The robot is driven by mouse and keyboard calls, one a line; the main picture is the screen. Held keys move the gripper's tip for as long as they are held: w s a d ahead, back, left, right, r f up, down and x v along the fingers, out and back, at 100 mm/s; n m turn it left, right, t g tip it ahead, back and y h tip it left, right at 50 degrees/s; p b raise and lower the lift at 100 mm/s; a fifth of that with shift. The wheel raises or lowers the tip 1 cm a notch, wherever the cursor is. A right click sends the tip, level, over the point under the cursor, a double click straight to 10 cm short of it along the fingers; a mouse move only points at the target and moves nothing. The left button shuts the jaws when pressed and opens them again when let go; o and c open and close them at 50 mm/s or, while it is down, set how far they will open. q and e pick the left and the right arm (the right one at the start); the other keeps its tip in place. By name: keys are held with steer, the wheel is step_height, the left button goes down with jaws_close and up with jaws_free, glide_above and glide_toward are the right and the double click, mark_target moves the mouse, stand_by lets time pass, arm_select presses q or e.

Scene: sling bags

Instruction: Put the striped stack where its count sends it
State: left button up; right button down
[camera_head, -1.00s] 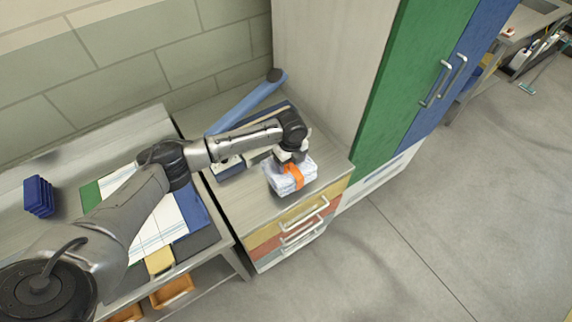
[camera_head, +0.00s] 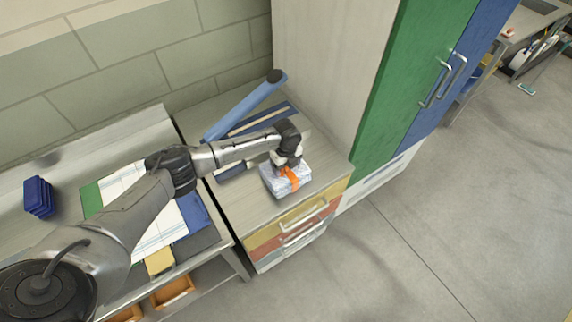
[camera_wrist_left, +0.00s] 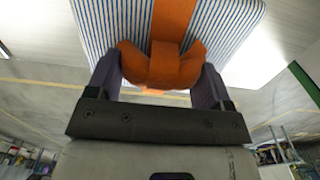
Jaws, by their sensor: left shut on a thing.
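The striped stack (camera_head: 275,184) is a white, blue-striped folded bundle with an orange band (camera_head: 291,177). It is at the top of the drawer cabinet (camera_head: 243,217), near its front right; I cannot tell whether it touches the surface. My left gripper (camera_head: 287,164) is over it, shut on the orange band's knot. The left wrist view shows the stripes of the stack (camera_wrist_left: 116,22) and the two fingers (camera_wrist_left: 158,80) on either side of the orange knot (camera_wrist_left: 162,66). My right gripper is not in view.
The cabinet has yellow, red and grey drawer fronts with handles. A blue roll (camera_head: 243,107) lies at the back of its top. A tall green (camera_head: 405,85) and blue cabinet stands right. Left is a bench with a striped sheet (camera_head: 150,240) and dark blue items (camera_head: 38,196).

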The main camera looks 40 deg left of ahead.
arm_select(q)
steer(key=shift+f, duration=0.15)
steer(key=o, duration=1.5)
step_height(320, 180, up, 12)
steer(key=s+d+f+n+t+h, duration=0.1)
steer(key=s+d+f+n, duration=0.2)
steer(key=s+d+f, duration=0.45)
steer(key=s+d+f+n+h, duration=0.15)
steer(key=s+d+f, duration=0.25)
steer(key=s+d, duration=0.5)
steer(key=shift+s+a+r+n+t+y, duration=0.4)
steer(key=shift+s+a+r+n+t, duration=0.1)
steer(key=shift+s+n, duration=2.3)
steer(key=shift+s+a+r+n+t+y, duration=0.45)
steer(key=shift+s+n, duration=1.7)
steer(key=shift+s, duration=1.3)
steer(key=shift+s+a+r+n+t+y, duration=0.35)
steer(key=shift+s+a+r+n, duration=0.2)
steer(key=shift+s+n, duration=2.25)
